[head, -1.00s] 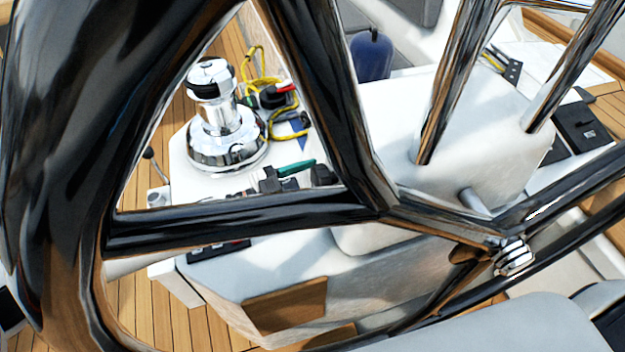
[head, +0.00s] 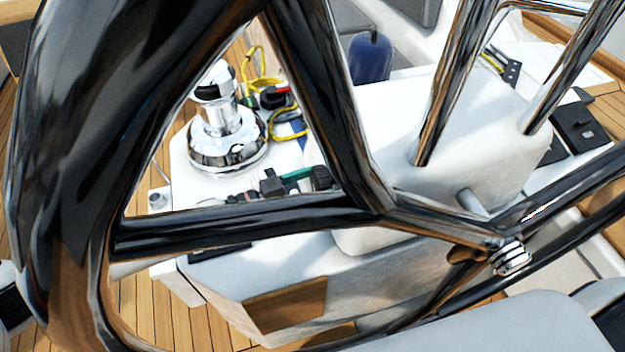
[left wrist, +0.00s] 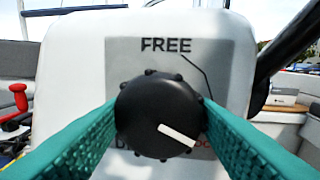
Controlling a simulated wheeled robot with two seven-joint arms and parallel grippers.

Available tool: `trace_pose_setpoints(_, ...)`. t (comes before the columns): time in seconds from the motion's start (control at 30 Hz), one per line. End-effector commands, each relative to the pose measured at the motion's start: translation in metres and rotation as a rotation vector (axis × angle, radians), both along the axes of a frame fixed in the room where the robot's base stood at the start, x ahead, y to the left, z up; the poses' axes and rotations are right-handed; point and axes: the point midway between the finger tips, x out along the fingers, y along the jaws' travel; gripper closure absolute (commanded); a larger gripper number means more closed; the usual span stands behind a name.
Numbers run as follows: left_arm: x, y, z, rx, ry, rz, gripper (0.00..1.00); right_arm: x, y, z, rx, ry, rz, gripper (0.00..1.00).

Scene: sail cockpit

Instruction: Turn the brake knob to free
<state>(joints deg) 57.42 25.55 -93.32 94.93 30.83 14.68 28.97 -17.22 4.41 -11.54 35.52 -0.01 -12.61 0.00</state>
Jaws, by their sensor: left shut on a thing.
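The brake knob (left wrist: 150,100) is round and black with a ridged rim, in the middle of the left wrist view. Its white pointer line slants to the lower right, away from the word FREE printed above the knob. Dark and red lettering below the knob is mostly hidden. My left gripper (left wrist: 160,112) has teal textured fingers, one on each side of the knob, and is shut on it. My right gripper is not in view.
The big dark steering wheel (head: 240,226) fills the front of the head view. Behind it are a chrome winch (head: 226,130), a yellow rope (head: 262,85) and steel rails (head: 447,85). A red handle (left wrist: 18,97) stands at the left of the left wrist view.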

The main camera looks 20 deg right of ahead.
Motion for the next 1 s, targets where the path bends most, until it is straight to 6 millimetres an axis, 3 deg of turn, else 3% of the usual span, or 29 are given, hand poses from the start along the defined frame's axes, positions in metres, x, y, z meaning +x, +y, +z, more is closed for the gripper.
trace_pose_setpoints(0.5,0.001,0.0,0.005,-0.015,0.454,0.039,0.71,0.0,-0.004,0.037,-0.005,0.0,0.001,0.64)
trace_pose_setpoints(1.0,0.001,0.0,0.005,-0.031,0.924,0.079,0.71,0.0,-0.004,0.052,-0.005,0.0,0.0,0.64)
